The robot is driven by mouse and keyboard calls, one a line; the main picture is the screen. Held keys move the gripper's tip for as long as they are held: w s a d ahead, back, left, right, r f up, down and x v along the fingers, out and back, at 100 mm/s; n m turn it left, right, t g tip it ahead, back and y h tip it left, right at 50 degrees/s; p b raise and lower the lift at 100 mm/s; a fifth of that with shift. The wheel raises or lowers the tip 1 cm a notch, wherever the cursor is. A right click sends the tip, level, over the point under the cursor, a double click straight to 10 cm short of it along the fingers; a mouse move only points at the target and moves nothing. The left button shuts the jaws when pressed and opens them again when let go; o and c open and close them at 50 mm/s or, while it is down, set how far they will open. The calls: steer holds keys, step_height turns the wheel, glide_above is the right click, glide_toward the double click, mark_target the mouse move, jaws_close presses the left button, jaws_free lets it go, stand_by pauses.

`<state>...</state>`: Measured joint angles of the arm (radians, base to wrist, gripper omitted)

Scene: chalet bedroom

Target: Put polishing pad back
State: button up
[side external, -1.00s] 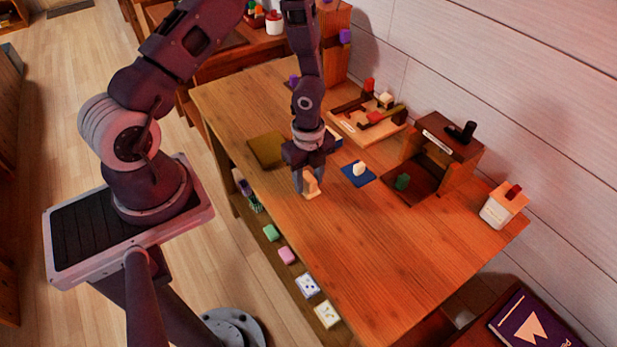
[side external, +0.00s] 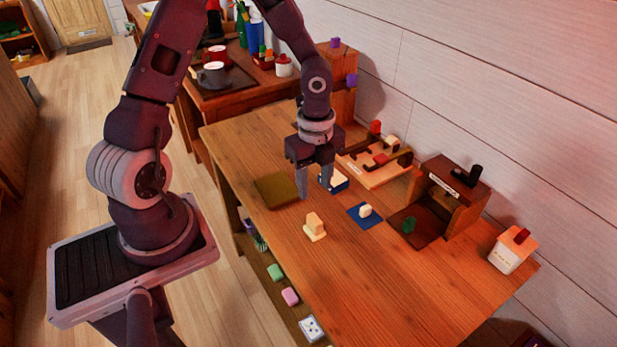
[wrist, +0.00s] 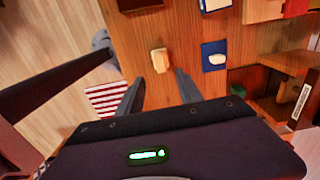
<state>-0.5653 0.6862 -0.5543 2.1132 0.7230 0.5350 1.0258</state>
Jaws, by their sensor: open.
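A small tan block on a cream base (side external: 315,227), which looks like the polishing pad, stands upright on the wooden table (side external: 390,285) near its left edge. It also shows in the wrist view (wrist: 160,61), just beyond the fingertips. My gripper (side external: 314,189) is open and empty, above the block and apart from it. Its two fingers (wrist: 160,82) are spread in the wrist view. A blue mat (side external: 355,220) with a small white piece (side external: 365,211) on it lies right of the block. A flat olive square (side external: 276,190) lies behind the block to the left.
A wooden tray with raised bars (side external: 372,178) and an open-fronted wooden box (side external: 466,206) stand along the wall side. A white container with an orange top (side external: 508,256) is near the right corner. The table's front part is clear.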

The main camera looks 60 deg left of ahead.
steer(key=s+r+n+t+y, duration=0.1)
steer(key=s+r+n, duration=0.2)
steer(key=r+n, duration=0.35)
steer(key=s+r+n+t+y, duration=0.1)
steer(key=s+r+n+y, duration=0.2)
steer(key=r, duration=0.7)
steer(key=s+d+r+n+t+h, duration=0.3)
steer(key=s+d+r+n, duration=0.3)
steer(key=s+n, duration=0.2)
steer(key=shift+s+d+r+t+h, duration=0.25)
steer(key=shift+s+h, duration=0.25)
steer(key=shift+s, duration=0.75)
